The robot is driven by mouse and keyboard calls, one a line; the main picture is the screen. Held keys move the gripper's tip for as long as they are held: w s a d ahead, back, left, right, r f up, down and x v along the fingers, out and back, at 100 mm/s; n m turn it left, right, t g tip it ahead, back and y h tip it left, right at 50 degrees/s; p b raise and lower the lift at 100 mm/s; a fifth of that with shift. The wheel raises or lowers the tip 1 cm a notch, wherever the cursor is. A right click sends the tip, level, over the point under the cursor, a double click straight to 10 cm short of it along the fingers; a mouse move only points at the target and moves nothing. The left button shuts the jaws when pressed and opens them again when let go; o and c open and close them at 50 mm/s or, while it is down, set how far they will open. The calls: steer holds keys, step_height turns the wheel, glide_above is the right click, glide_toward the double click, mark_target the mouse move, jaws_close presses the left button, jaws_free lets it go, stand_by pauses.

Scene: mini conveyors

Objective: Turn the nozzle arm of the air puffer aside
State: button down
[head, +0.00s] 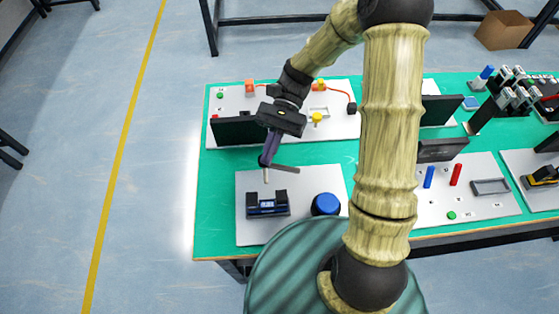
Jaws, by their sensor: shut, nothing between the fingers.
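My gripper (266,161) points down over the near left white board (252,232), its purple fingers together and empty. A thin grey bar (286,169) extends right from beside the fingertips; it looks like the nozzle arm of the air puffer. I cannot tell whether the fingers touch it. A short pale pin (266,177) shows just below the tips. A black holder with a dark blue block (267,206) stands in front of them on the board. A round blue dome (326,204) sits to its right. The joint of the bar is not clear at this size.
Behind is another white board (228,104) with orange and yellow parts and a dark upright panel (238,130). My arm hides the table's middle. To the right are a board with blue and red pegs (442,176) and a black rack (508,95). Green tabletop (218,190) is bare at left.

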mark_target(299, 171)
steer(key=d+t+h, duration=0.1)
steer(key=d+t, duration=0.1)
steer(key=d+f+n+t+h, duration=0.1)
steer(key=d+t, duration=0.1)
steer(key=t, duration=0.1)
steer(key=d+n+t+h, duration=0.1)
steer(key=d+t+h, duration=0.1)
steer(key=d, duration=0.1)
steer(key=shift+s+d+f, duration=0.1)
steer(key=shift+s+f, duration=0.2)
steer(key=shift+s, duration=0.1)
steer(key=d+r+n+t+h, duration=0.2)
steer(key=d+r+n+t, duration=0.1)
steer(key=d+t, duration=0.3)
steer(key=shift+w+d+r+t, duration=0.3)
steer(key=shift+w+r+t, duration=0.1)
steer(key=shift+t, duration=0.3)
steer(key=shift+f, duration=0.1)
